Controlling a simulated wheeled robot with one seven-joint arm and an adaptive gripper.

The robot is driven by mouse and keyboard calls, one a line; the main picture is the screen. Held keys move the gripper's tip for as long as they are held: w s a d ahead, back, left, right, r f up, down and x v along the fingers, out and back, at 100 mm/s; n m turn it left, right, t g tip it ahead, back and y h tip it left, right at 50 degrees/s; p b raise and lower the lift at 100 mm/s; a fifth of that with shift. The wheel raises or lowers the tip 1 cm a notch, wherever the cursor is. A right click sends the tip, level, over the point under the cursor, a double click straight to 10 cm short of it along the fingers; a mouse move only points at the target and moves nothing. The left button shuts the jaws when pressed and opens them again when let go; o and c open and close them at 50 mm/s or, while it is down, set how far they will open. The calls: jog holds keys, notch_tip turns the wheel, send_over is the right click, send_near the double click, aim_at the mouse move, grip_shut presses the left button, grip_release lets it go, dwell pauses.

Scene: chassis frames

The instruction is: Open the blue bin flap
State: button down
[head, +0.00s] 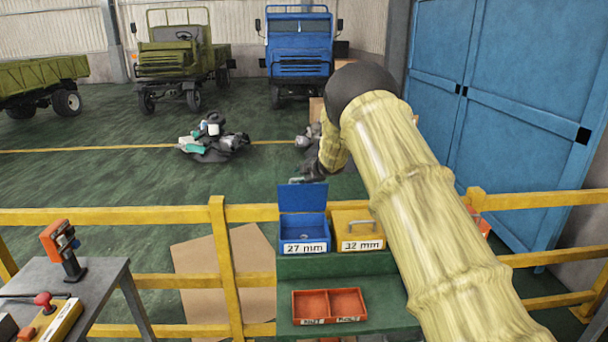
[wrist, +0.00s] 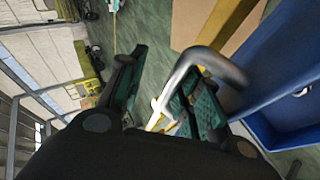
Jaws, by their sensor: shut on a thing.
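The blue bin (head: 303,231) labelled "27 mm" stands on the green stand. Its blue flap (head: 303,198) is raised upright at the back, so the bin's inside shows. My gripper (head: 308,174) is just above the flap's top edge, partly hidden by my arm. In the wrist view my gripper's fingers (wrist: 160,105) are shut on the flap's silver handle (wrist: 208,62). The blue of the bin and flap (wrist: 285,75) fills the right side there. A small grey item lies inside the bin.
A yellow bin (head: 358,243) labelled "32 mm", lid closed, stands right beside it. A red two-part tray (head: 329,304) sits lower in front. A yellow railing (head: 150,216) runs behind. A grey table (head: 100,275) with tools is at left.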

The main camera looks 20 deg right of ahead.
jog(key=shift+w+d+f, duration=0.1)
jog(key=shift+w+f, duration=0.1)
jog(key=shift+w, duration=0.1)
dwell(0.8)
dwell(0.6)
